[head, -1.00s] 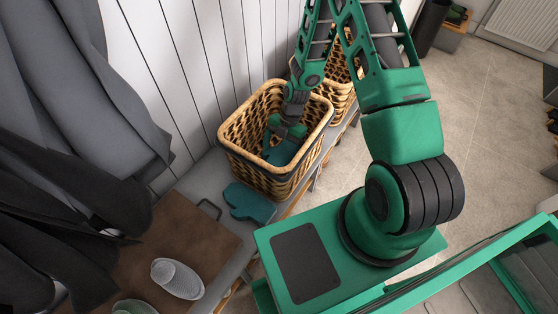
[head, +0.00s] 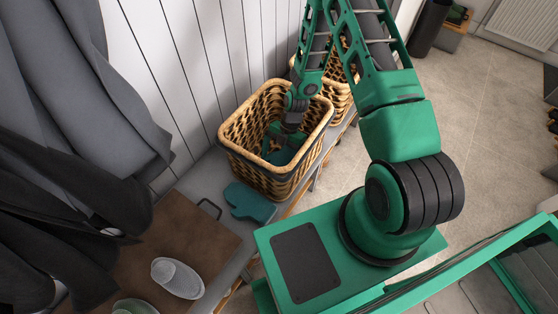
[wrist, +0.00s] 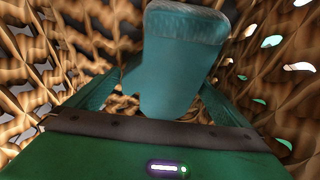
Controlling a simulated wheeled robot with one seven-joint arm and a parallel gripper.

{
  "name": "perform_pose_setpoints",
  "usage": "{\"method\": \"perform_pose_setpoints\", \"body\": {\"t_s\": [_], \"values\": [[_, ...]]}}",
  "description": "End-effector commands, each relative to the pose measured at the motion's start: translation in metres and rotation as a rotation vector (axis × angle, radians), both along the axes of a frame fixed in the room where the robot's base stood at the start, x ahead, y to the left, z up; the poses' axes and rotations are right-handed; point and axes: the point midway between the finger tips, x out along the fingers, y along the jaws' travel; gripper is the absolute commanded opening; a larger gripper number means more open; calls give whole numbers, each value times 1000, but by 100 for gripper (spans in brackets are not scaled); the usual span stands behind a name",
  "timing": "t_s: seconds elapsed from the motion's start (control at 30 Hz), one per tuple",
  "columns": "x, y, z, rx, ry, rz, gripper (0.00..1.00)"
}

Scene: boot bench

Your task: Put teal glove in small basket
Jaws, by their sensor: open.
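One teal glove, mitten-shaped, lies flat on the grey bench (head: 249,202) in front of the near wicker basket (head: 276,182). A second teal glove (wrist: 180,60) is inside the near basket, with its ribbed cuff at the top of the wrist view; a bit of it shows in the head view (head: 279,157). My gripper (head: 284,148) reaches down inside this basket. In the wrist view my gripper (wrist: 168,85) has its fingers apart, one on each side of the glove. Whether they touch it is unclear. Another wicker basket (head: 342,94) stands behind, partly hidden by my arm.
Dark coats (head: 75,110) hang along the left. The white panelled wall (head: 195,60) runs close behind the baskets.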

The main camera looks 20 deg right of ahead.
Motion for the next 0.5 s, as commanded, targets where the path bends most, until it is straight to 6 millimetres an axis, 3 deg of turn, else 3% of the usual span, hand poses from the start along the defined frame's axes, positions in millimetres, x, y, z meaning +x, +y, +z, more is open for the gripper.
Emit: {"method": "perform_pose_setpoints", "body": {"t_s": [0.17,0.5], "values": [[4,-4,14,-1,-4,-1,100],[19,-25,73,-1,-4,-1,100]]}}
